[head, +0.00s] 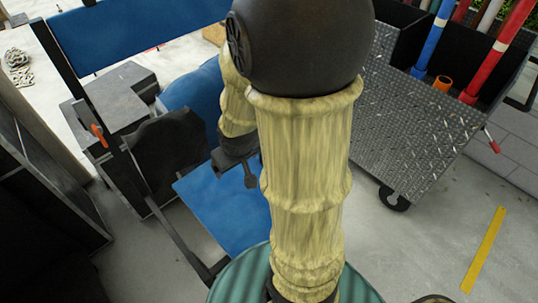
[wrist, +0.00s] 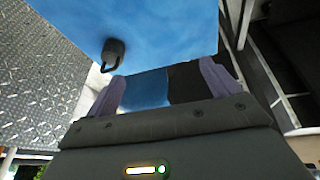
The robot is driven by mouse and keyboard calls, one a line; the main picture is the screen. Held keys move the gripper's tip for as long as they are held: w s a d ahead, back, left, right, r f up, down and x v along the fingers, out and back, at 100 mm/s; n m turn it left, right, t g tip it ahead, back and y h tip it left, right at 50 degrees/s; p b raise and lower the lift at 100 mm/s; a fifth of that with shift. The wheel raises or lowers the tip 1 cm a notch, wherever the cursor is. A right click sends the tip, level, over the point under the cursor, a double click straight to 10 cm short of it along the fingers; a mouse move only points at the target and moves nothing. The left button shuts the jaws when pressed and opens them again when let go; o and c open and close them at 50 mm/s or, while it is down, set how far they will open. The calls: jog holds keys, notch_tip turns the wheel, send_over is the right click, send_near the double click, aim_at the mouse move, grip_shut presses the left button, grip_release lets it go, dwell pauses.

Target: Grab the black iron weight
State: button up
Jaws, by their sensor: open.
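A small black weight (wrist: 114,48) with a looped handle lies on a blue surface in the wrist view, above and left of my fingers. I cannot make it out in the head view, where my arm covers part of the blue seat (head: 222,208). My gripper (wrist: 162,82) is open, with its two pale purple fingers apart and nothing clearly held between them. In the head view my gripper (head: 243,170) hangs over the blue seat, partly hidden by my arm. The weight is outside the fingers and apart from them.
A blue folding chair has a blue backrest (head: 150,28) and dark side frame. A black cloth-like thing (head: 166,146) and a grey box (head: 122,92) stand at its left. A metal tread-plate cart (head: 405,115) with coloured poles stands right. Grey floor (head: 440,235) is open at lower right.

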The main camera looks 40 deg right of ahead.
jog(key=w+d+f+t, duration=0.1)
jog(key=w+d+f, duration=0.1)
jog(key=d, duration=0.3)
jog(key=w+d+f+t, duration=0.2)
jog(key=d, duration=0.4)
jog(key=s+d+f+n+t+y+b, duration=0.1)
jog(key=s+d+f+t, duration=0.3)
jog(key=d, duration=0.5)
jog(key=shift+s+t+y, duration=0.5)
jog(key=shift+t+y, duration=0.3)
jog(key=shift+y, duration=0.1)
jog(key=shift+f, duration=0.1)
jog(key=p+x, duration=0.1)
jog(key=x, duration=1.1)
jog(key=shift+w, duration=0.15)
